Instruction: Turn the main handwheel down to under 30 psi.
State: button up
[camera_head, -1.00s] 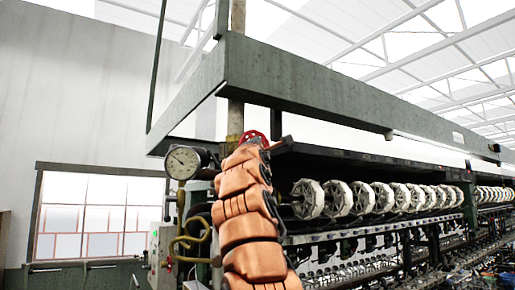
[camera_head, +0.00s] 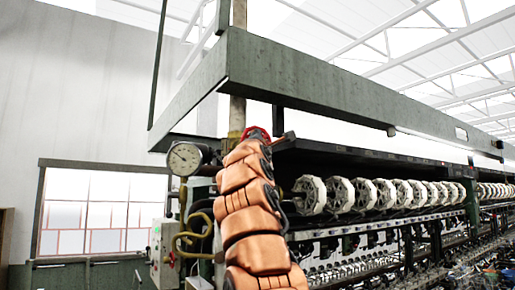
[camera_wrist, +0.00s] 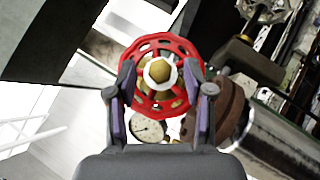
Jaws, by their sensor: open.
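The main handwheel (camera_wrist: 188,57) is a red wheel with a brass and white hub, seen face on in the wrist view. In the head view only the top of the red handwheel (camera_head: 257,132) shows above my orange arm, which hides the rest. My gripper (camera_wrist: 160,97) is open, with one finger on each side of the lower part of the wheel. I cannot tell whether the fingers touch the rim. The pressure gauge (camera_head: 185,158) has a white face left of the arm; its reading is too small to tell. The gauge (camera_wrist: 148,130) also shows between the fingers.
A vertical pipe (camera_head: 238,60) rises behind the wheel. A green beam (camera_head: 310,85) crosses overhead. White reels (camera_head: 340,193) line the machine to the right. Curved brass pipes (camera_head: 184,238) and a grey box (camera_head: 162,262) stand below the gauge.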

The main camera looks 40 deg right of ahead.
jog(key=v, duration=0.7)
dwell(0.8)
jog(key=shift+a+f, duration=0.1)
